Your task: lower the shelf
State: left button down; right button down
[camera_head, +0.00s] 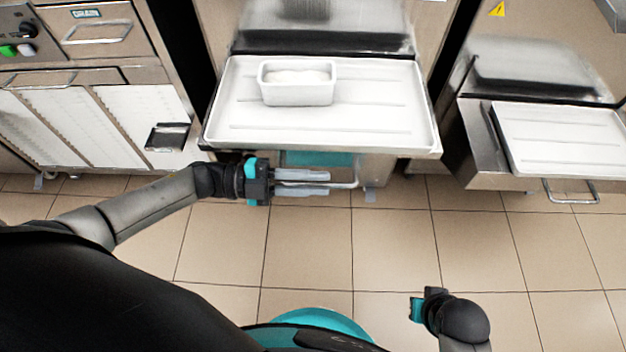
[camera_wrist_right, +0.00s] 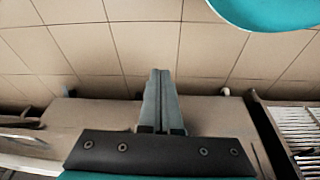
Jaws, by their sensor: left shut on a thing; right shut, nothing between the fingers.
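The shelf (camera_head: 330,130) is a white ribbed tray that sticks out from the front of the middle freezer. A metal bar handle (camera_head: 354,176) shows under its front edge. My left gripper (camera_head: 327,182) is below the shelf's front edge, its fingers pointing right, shut on the handle; the fingers hide most of the bar. My right gripper is low at the right in the head view, far from the shelf, with its fingers mostly hidden there. In the right wrist view its fingers (camera_wrist_right: 161,76) are together and empty.
A white tub (camera_head: 297,92) with pale contents stands on the shelf. Another freezer at the right has its own white shelf (camera_head: 565,140) and handle (camera_head: 570,192). A cabinet with white panels (camera_head: 80,125) stands at the left. The tiled floor (camera_head: 390,240) in front is clear.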

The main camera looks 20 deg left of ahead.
pick_arm(q)
jog(key=shift+s+f, duration=0.3)
pick_arm(e)
jog(key=shift+w+r, duration=0.1)
dwell(0.3)
